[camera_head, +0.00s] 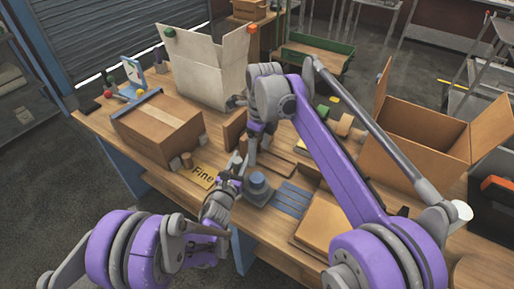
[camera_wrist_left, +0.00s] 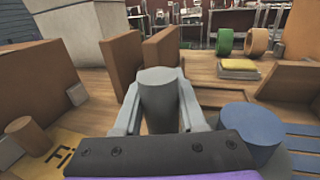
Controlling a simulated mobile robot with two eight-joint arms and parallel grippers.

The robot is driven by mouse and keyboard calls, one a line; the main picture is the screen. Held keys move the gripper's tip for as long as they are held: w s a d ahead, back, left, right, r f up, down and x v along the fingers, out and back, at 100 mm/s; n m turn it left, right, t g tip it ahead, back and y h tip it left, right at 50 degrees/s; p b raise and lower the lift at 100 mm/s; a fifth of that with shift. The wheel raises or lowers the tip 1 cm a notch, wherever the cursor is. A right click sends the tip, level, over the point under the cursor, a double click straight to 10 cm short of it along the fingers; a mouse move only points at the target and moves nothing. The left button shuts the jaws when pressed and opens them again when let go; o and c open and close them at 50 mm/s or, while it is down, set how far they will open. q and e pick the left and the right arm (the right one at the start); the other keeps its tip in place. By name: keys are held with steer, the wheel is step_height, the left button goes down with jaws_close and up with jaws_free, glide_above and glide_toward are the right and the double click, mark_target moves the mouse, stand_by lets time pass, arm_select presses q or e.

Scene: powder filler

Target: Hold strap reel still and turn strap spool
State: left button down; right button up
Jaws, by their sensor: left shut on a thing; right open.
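My left gripper (camera_wrist_left: 158,100) has its two pale fingers closed on the sides of an upright grey cylinder, which I take to be the strap reel (camera_wrist_left: 158,88). In the head view this gripper (camera_head: 232,180) is low over the table's front edge, and the reel is hard to make out. A blue-grey round piece, perhaps the strap spool (camera_wrist_left: 250,130), stands just right of it; it also shows in the head view (camera_head: 258,184), on a wider base. My right gripper (camera_head: 247,155) is open above and behind the spool, its fingertips small and partly hidden.
Blue strips (camera_head: 293,196) lie right of the spool. A taped carton (camera_head: 155,125), a yellow "Fine" card (camera_head: 203,177) and small wooden blocks are left. A flat box (camera_head: 325,222) is front right, an open carton (camera_head: 425,140) behind it. Upright boards and tape rolls (camera_wrist_left: 257,40) stand behind.

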steer(key=m, duration=0.6)
steer(key=shift+a+r+h, duration=0.2)
steer(key=shift+a+h, duration=0.1)
steer(key=shift+a, duration=0.05)
